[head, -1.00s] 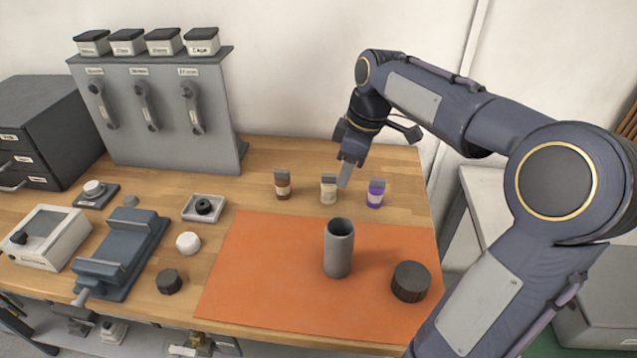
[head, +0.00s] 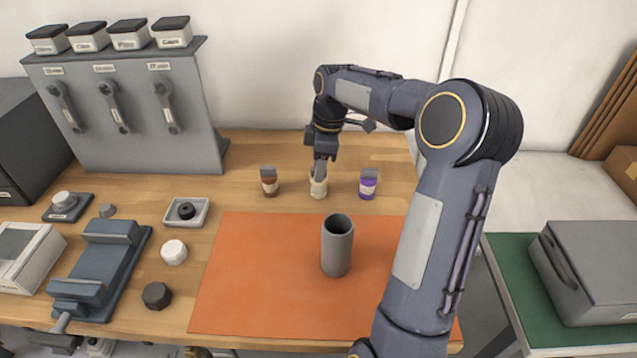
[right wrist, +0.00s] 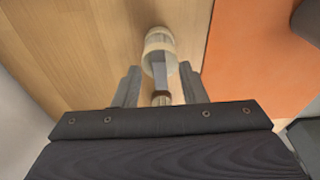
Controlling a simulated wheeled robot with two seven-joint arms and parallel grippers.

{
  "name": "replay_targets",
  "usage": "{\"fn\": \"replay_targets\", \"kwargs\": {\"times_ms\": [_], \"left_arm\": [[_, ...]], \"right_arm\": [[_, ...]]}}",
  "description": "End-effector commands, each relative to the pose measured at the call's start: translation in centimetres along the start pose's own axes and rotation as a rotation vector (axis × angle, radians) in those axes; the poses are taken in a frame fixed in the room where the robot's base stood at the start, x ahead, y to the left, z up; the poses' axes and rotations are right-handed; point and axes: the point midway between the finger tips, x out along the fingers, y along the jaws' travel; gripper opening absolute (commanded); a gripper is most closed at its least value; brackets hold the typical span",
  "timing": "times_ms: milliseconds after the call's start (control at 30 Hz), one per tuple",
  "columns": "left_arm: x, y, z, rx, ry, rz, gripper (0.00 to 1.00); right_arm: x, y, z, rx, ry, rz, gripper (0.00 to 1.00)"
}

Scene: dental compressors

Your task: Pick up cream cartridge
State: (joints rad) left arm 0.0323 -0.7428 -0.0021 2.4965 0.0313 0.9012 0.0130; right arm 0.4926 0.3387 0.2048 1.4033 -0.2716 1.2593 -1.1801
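The cream cartridge (head: 318,189) stands upright on the wooden table behind the orange mat, between a brown cartridge (head: 269,182) and a purple cartridge (head: 367,185). My right gripper (head: 319,168) is directly above it, pointing down, and its fingers hide the cartridge's top. In the right wrist view the cream cartridge (right wrist: 160,45) lies just ahead of the right gripper (right wrist: 160,84). The fingers are apart, one on each side of the cartridge's narrow end, with gaps visible. My left gripper is not in view.
A grey cylinder (head: 337,247) stands on the orange mat (head: 255,270). A grey vise-like fixture (head: 100,270), a white round cap (head: 174,252) and a dark knob (head: 157,295) are at left. A tool panel (head: 125,110) stands behind. Table right of the purple cartridge is clear.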

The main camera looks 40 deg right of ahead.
Motion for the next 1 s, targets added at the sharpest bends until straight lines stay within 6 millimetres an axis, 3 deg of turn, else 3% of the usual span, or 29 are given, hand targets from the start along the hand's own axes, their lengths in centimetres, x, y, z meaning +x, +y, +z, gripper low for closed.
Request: {"fn": "replay_targets", "kwargs": {"times_ms": [167, 467, 1000], "left_arm": [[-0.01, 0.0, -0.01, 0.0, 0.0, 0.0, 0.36], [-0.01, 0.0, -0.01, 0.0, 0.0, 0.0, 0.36], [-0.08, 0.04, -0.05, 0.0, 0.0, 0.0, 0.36]], "right_arm": [[-0.03, 0.01, 0.0, 0.0, 0.0, 0.001, 0.37], [-0.07, 0.01, 0.01, 0.001, 0.0, 0.001, 0.0], [-0.86, 0.08, -0.14, 0.001, 0.001, 0.004, 0.0]]}}
